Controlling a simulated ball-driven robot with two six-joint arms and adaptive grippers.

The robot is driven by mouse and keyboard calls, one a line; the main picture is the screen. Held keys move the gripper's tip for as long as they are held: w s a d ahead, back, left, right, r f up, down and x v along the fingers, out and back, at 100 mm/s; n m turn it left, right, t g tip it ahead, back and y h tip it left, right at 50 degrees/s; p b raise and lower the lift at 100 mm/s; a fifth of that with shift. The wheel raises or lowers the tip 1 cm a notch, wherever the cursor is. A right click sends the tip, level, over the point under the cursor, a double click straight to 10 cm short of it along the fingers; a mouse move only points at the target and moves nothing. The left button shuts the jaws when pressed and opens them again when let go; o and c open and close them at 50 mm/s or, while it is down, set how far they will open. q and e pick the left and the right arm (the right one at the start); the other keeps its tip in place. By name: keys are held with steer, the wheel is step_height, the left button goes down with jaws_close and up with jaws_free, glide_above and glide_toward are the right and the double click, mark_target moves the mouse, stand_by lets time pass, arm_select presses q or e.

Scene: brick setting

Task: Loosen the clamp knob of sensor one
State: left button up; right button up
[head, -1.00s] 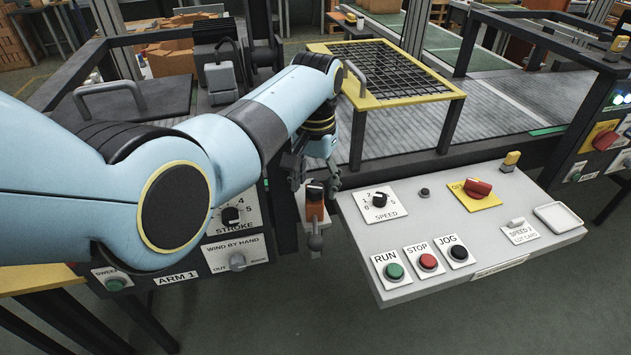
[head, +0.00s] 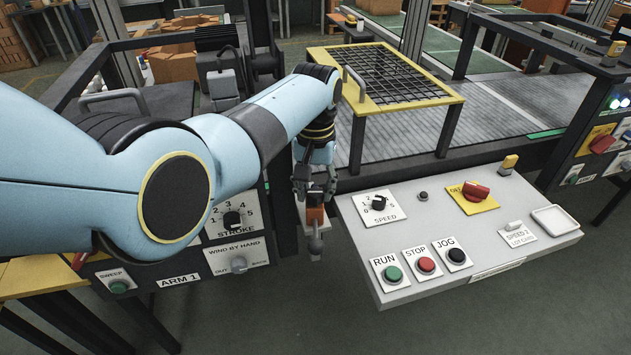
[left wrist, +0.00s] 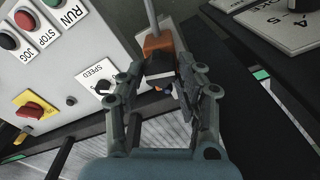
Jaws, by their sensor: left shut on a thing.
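The sensor is a small orange block (head: 315,216) just left of the grey control panel in the head view, with a grey rod and rounded end below it. In the left wrist view the orange block (left wrist: 158,44) lies just beyond my fingertips. A dark knob (left wrist: 160,66) shows at its near side, between the fingers. My left gripper (head: 315,190) is at the block's top, its fingers shut on the dark knob; the left wrist view also shows the gripper (left wrist: 160,74). The fingers partly hide the knob. My right gripper is in neither view.
The control panel (head: 410,285) with RUN, STOP and JOG buttons and a SPEED dial (head: 379,203) stands close to the right. The ARM 1 panel (head: 205,272) is at the left. A yellow-framed mesh guard (head: 452,97) stands behind. Open floor lies in front.

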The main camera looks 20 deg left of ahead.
mark_target(316, 191)
arm_select(q)
steer(key=n, duration=0.2)
steer(key=shift+n+p, duration=0.35)
steer(key=shift+n, duration=0.05)
steer(key=o, duration=1.1)
steer(key=shift+o, duration=0.2)
step_height(316, 191, up, 12)
